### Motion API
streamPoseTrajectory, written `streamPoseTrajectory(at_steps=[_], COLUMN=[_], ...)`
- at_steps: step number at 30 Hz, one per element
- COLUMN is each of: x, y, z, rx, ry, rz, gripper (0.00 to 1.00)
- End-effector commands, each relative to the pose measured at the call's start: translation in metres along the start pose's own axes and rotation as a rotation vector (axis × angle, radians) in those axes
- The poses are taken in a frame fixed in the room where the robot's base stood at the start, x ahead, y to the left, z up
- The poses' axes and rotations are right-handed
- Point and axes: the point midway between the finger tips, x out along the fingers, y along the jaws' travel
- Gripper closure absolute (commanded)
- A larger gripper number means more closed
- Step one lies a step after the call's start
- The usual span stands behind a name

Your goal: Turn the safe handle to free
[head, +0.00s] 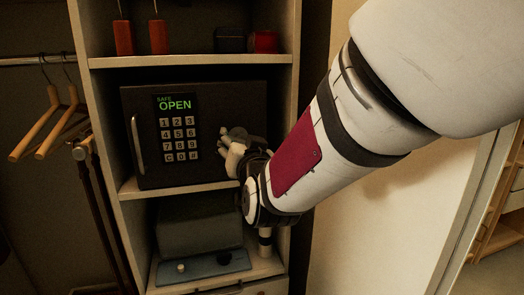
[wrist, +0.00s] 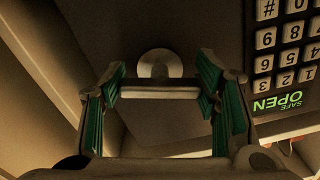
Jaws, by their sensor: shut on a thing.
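The dark safe (head: 200,92) stands on the middle shelf of a cabinet. Its keypad panel shows green text reading "SAFE OPEN", and its front looks closed in the head view. The safe handle (wrist: 158,92), a short bar with a round hub behind it, lies level across the wrist view. My gripper (head: 236,145) is at the right part of the safe's front and hides the handle in the head view. In the wrist view my gripper (wrist: 161,82) has its green-padded fingers at the two ends of the bar, shut on it. The keypad (wrist: 283,45) appears upside down there.
A vertical pull bar (head: 137,143) is on the safe's left side. Cabinet walls and shelves (head: 190,61) enclose the safe closely. A grey box (head: 200,228) sits below. Hangers (head: 62,120) hang at the left.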

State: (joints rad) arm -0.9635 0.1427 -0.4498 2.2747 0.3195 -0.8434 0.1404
Motion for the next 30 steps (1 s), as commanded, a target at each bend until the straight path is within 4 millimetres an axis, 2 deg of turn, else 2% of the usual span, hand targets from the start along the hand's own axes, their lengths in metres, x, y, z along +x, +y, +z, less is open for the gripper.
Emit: streamPoseTrajectory(at_steps=[30], x=[0.0004], y=[-0.0020], z=[-0.0003], rx=[0.941], ry=[0.005], rz=[-0.002], gripper=[0.72])
